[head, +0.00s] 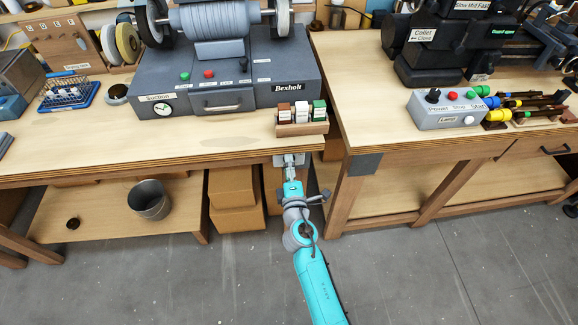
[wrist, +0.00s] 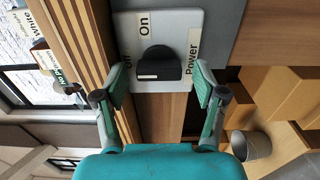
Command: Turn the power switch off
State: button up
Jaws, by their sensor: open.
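The power switch is a black rotary knob (wrist: 160,66) on a pale plate (wrist: 180,22), seen sideways in the wrist view. The plate reads "On" and "Power", and a third label is partly hidden at the left. The knob carries a small white mark; I cannot tell for sure which label it points to. My gripper (wrist: 159,86) is open, with one teal finger on each side of the knob and a gap to each. In the head view my gripper (head: 292,165) is at the bench's front edge, and the knob is hidden there.
The left bench (head: 190,158) carries a grey Bexholt machine (head: 225,100) and a wooden holder (head: 302,128) with small blocks above my gripper. Boxes (head: 236,190) and a metal bucket (head: 150,200) are below. The right bench (head: 375,120) holds a grey control box (head: 447,110).

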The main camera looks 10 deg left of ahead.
jog(key=shift+s, duration=0.1)
jog(key=v, duration=1.1)
jog(key=shift+s, duration=0.35)
jog(key=shift+d, duration=0.15)
